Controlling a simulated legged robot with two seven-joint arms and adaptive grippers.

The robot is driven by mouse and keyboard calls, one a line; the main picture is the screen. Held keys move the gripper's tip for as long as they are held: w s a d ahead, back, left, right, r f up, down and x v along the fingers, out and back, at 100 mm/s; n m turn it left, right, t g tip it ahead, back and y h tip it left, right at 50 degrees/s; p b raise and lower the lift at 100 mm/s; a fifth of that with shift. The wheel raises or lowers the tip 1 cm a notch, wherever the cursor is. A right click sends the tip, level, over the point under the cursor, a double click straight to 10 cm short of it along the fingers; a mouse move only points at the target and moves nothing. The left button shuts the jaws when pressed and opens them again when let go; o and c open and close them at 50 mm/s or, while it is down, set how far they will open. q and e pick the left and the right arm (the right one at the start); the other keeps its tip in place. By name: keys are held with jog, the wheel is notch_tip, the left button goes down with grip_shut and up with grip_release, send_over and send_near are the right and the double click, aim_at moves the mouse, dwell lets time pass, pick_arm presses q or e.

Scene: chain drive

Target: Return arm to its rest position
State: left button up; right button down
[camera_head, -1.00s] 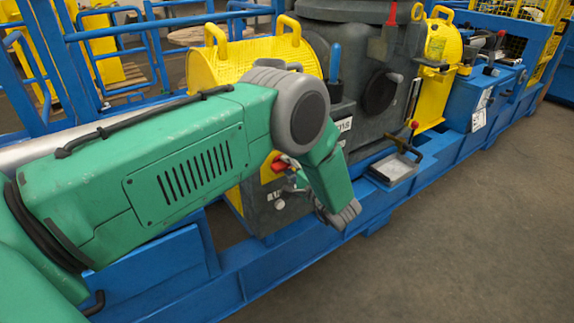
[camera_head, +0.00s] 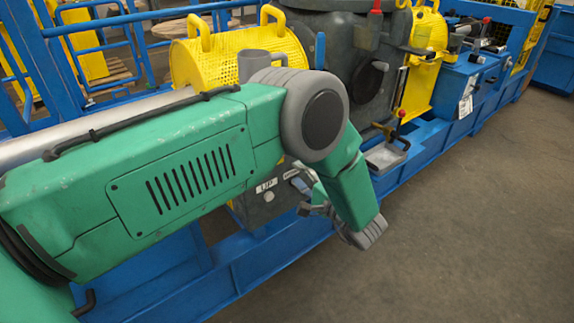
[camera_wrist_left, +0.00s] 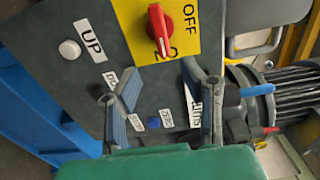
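My left arm (camera_head: 190,165), green with a grey joint, comes in from the left and bends down in front of the blue-framed machine in the head view. My left gripper (camera_head: 306,195) shows only in part there, beside the bent link. In the left wrist view its two grey-blue fingers (camera_wrist_left: 162,95) are spread apart with nothing between them. They are in front of a grey control panel (camera_wrist_left: 85,85); I cannot tell the exact gap. My right arm and gripper are not in view.
The panel carries a red rotary switch (camera_wrist_left: 159,29) on a yellow plate, a white button (camera_wrist_left: 70,49) and a blue button (camera_wrist_left: 153,122). A yellow perforated guard (camera_head: 205,62) and a metal tray (camera_head: 386,157) are close to the arm. Open floor (camera_head: 450,240) lies right of the machine.

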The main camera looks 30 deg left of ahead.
pick_arm(q)
jog(key=shift+v, duration=1.2)
jog(key=s+a+f+t+h, duration=0.3)
jog(key=s+f+h, duration=0.6)
jog(key=f+h, duration=0.4)
jog(key=s+f+n+g+h, duration=0.1)
jog(key=s+g, duration=0.3)
jog(key=s, duration=0.9)
jog(key=s+f+n+g+h, duration=0.2)
jog(key=s+g, duration=0.3)
jog(key=s, duration=0.9)
jog(key=shift+n+h, duration=0.3)
jog(key=shift+n, duration=0.3)
